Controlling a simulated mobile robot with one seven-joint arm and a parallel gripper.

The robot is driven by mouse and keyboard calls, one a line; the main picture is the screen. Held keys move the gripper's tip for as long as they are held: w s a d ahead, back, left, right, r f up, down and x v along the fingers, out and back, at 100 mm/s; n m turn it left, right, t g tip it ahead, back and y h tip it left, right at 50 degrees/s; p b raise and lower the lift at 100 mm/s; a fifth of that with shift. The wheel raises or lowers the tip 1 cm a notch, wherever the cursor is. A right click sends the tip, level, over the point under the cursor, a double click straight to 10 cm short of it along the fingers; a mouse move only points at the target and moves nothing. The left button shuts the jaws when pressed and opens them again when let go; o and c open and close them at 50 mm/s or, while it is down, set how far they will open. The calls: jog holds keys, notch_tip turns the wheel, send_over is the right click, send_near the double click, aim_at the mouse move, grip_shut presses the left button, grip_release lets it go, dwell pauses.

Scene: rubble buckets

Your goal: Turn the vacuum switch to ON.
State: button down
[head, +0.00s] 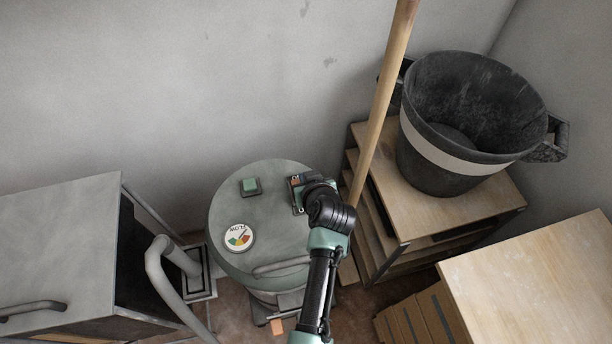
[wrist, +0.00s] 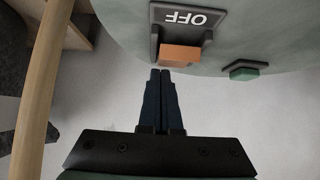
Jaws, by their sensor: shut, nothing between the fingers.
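The vacuum (head: 270,215) is a round grey-green drum with a flat lid, standing against the wall in the head view. Its switch (wrist: 187,20) sits near the lid's edge in the wrist view, with an orange rocker (wrist: 180,55) and a white OFF label that reads upside down there. In the head view my arm's end covers most of the switch. My gripper (wrist: 160,72) is shut and empty, its fingertips just beside the orange rocker. I cannot tell whether they touch it.
The lid also bears a green button (head: 250,186) and a FLOW gauge (head: 239,237). A wooden pole (head: 382,100) stands close to the right of my arm. A black bucket (head: 455,157) sits on a wooden-topped rack. A grey cabinet (head: 60,240) and hose (head: 165,272) are left.

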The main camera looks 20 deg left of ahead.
jog(key=shift+s+d, duration=0.25)
jog(key=shift+s, duration=0.15)
notch_tip(320, 180, up, 4)
jog(key=p, duration=0.3)
jog(key=shift+w+a+p, duration=0.15)
jog(key=shift+p, duration=0.2)
jog(key=p+v, duration=0.1)
jog(key=v, duration=0.9)
jog(key=shift+w+r, duration=0.25)
jog(key=shift+r, duration=0.1)
jog(key=shift+a, duration=0.15)
